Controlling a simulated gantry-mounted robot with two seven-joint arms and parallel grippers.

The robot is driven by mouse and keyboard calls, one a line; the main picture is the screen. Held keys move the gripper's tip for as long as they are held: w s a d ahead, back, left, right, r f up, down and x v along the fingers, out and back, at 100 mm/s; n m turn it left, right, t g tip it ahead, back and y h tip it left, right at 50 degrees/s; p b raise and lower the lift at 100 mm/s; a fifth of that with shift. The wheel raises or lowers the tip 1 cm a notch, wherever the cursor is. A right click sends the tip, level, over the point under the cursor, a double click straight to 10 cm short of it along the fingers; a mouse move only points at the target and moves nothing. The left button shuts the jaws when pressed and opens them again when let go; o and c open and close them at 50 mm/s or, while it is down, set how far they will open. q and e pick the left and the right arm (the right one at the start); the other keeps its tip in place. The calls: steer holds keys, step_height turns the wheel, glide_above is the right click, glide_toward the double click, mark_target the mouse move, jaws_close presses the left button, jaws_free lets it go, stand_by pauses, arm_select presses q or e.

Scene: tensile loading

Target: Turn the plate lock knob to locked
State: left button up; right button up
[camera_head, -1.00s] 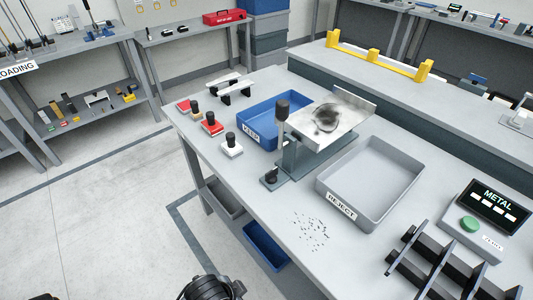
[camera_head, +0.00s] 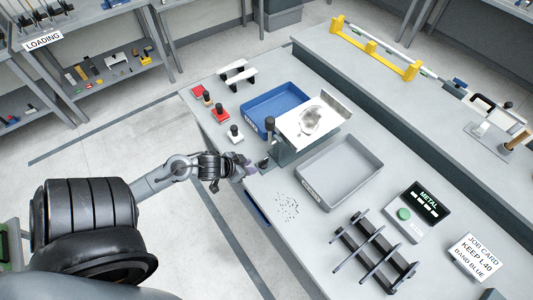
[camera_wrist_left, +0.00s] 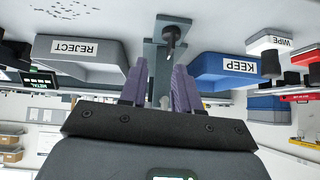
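The small black knob (camera_head: 263,163) sits low on the near end of the grey plate stand (camera_head: 283,152). In the left wrist view the black knob (camera_wrist_left: 172,34) is just beyond the fingertips, slightly right of the middle of the gap. Its lock marking is too small to read. My left gripper (camera_head: 248,171) is at the table's near edge, close to the knob and apart from it. In the left wrist view its two purple fingers (camera_wrist_left: 159,75) are spread with nothing between them. The tilted metal plate (camera_head: 325,112) is on top of the stand. My right gripper is out of view.
A blue KEEP tray (camera_head: 262,103) stands behind the stand, and a grey REJECT tray (camera_head: 342,170) stands to its right. A tall black handle (camera_head: 270,124) rises beside the plate. Dark specks (camera_head: 287,207) lie on the table. A black rack (camera_head: 375,250) stands at the front.

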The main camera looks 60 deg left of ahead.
mark_target(263, 163)
arm_select(q)
steer(key=shift+t+h, duration=0.3)
steer(key=x, duration=0.3)
steer(key=a+b+x, duration=0.1)
steer(key=x, duration=0.3)
steer(key=a+b+x, duration=0.1)
steer(key=x, duration=0.2)
steer(key=shift+w+a+r, duration=0.15)
steer(key=shift+w+a, duration=0.1)
steer(key=shift+w, duration=0.1)
steer(key=shift+c, duration=0.3)
jaws_close()
